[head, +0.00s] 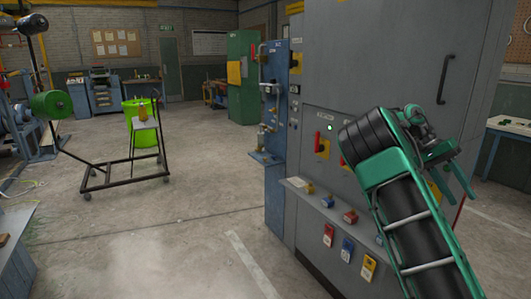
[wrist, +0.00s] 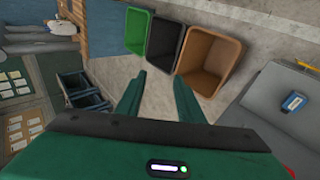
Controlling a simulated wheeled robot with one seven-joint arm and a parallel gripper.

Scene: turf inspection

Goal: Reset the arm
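My arm, green and black, rises from the lower right of the head view in front of a grey cabinet (head: 385,70). My gripper (head: 457,190) is at its end, with green fingers pointing down and to the right. In the wrist view my gripper (wrist: 152,98) shows two green fingers spread apart with nothing between them. The gripper is open and empty. Beyond the fingertips are bins on the floor: green (wrist: 137,30), black (wrist: 165,40) and brown (wrist: 210,55).
The grey cabinet and its blue side panel (head: 275,130) stand close to my arm. A ledge and colored tags (head: 347,250) are on its front. A wheeled cart (head: 125,172) stands at left. A table (head: 510,126) is at right. The middle floor is clear.

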